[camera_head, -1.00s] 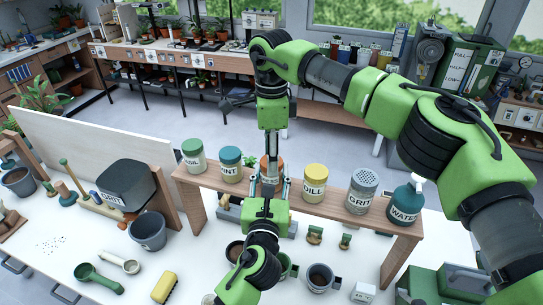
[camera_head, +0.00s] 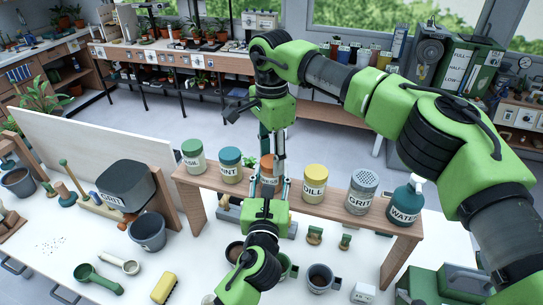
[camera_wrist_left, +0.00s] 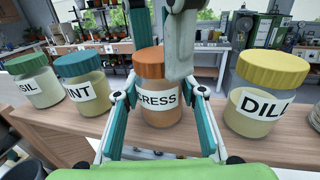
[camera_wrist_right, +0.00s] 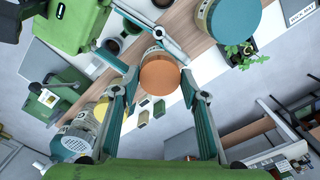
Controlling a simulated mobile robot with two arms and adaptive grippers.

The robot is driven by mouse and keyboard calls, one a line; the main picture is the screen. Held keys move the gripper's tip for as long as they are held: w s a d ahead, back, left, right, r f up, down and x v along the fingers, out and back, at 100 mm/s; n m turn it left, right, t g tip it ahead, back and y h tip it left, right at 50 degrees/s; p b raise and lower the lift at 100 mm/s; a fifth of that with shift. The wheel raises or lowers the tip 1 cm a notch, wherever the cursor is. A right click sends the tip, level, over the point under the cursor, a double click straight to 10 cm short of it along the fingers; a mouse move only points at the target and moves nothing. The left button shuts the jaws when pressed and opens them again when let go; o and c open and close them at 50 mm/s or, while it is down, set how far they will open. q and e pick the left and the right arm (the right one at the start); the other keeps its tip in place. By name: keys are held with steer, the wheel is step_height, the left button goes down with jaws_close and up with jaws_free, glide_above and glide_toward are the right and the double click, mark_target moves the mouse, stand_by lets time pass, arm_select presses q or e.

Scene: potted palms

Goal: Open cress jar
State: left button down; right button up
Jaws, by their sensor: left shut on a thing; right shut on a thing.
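The cress jar (camera_wrist_left: 162,112) stands on the wooden shelf, upright, its orange-brown lid (camera_wrist_left: 149,63) seated on top. In the head view the jar (camera_head: 268,176) is partly hidden by both grippers. My left gripper (camera_wrist_left: 160,95) is shut on the jar body, one finger at each side of the label. My right gripper (camera_head: 272,158) reaches down from above and is shut on the lid. The right wrist view shows the round lid (camera_wrist_right: 160,76) from above between the fingers.
The mint jar (camera_head: 230,165) and basil jar (camera_head: 193,157) stand left of it on the shelf (camera_head: 335,210). The dill jar (camera_head: 314,184), grit shaker (camera_head: 361,192) and water bottle (camera_head: 405,203) stand to the right. Pots and scoops lie on the white bench in front.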

mark_target(271, 161)
steer(key=shift+r, duration=0.15)
steer(key=shift+r, duration=0.95)
steer(key=shift+r, duration=0.1)
steer(key=shift+r, duration=1.9)
arm_select(q)
steer(key=c, duration=1.2)
jaws_free()
steer(key=shift+c, duration=0.2)
steer(key=shift+s, duration=0.1)
